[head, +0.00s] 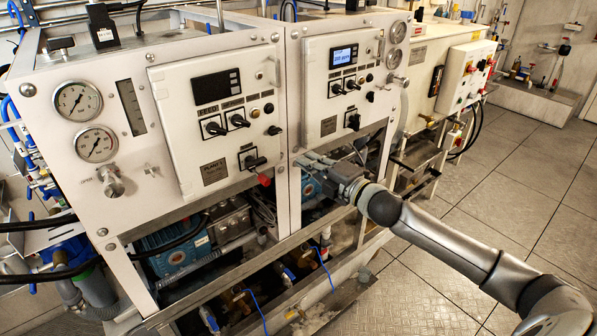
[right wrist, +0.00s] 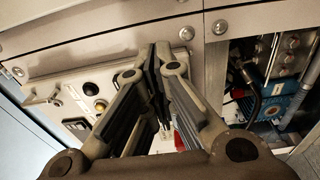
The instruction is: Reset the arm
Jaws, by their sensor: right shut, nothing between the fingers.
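My right arm comes in from the right in the head view. Its right gripper (head: 312,164) is in front of the gap between the two white cabinets, just below the panel level. In the right wrist view the right gripper's fingers (right wrist: 158,62) are together and empty, close to the metal frame. That red part also shows in the right wrist view (right wrist: 180,140), partly hidden behind the fingers. My left gripper is not in view.
The right control panel (head: 345,85) has a lit display. Blue motors (head: 172,252) and pipes sit in the open frames below. A blue motor shows in the right wrist view (right wrist: 280,107). The tiled floor (head: 520,185) at the right is largely clear.

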